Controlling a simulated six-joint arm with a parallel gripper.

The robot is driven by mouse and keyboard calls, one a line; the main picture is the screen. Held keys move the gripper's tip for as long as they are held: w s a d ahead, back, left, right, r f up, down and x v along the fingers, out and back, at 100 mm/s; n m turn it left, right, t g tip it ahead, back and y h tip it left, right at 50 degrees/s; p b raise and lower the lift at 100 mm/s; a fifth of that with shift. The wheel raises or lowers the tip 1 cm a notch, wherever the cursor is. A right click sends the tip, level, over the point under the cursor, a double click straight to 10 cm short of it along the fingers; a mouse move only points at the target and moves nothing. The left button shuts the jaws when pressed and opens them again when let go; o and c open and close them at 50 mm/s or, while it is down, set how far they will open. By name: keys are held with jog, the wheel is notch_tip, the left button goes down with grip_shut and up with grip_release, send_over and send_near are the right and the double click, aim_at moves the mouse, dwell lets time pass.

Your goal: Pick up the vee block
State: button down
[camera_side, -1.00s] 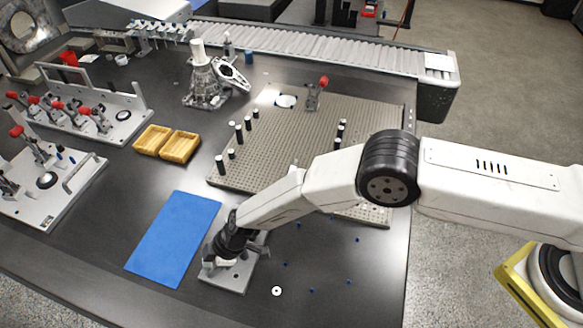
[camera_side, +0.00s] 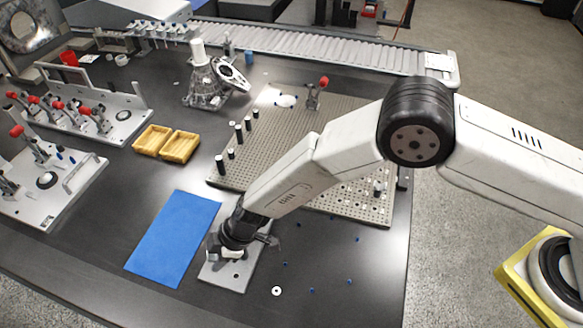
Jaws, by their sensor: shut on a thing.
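My gripper (camera_side: 236,248) is at the end of my arm, just right of the blue mat, pointing down over a grey plate (camera_side: 228,275). It is shut on a small pale block, which I take to be the vee block (camera_side: 232,254). Only the lower part of the block shows between the dark fingers; the rest is hidden by the gripper. The block appears over the rear part of the plate. I cannot tell whether a small gap separates them.
The blue mat (camera_side: 172,238) lies flat to the left. Yellow trays (camera_side: 180,147) sit behind it. A perforated fixture plate (camera_side: 280,140) with black posts is behind my arm. Clamp fixtures (camera_side: 90,115) stand at left. A white washer (camera_side: 276,291) and small blue pieces lie on the dark table.

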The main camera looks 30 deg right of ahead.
jog(key=s+d+r, duration=0.6)
jog(key=s+d, duration=0.1)
jog(key=s, duration=0.1)
jog(key=shift+s+d+r, duration=0.2)
jog(key=shift+r, duration=0.15)
dwell(0.7)
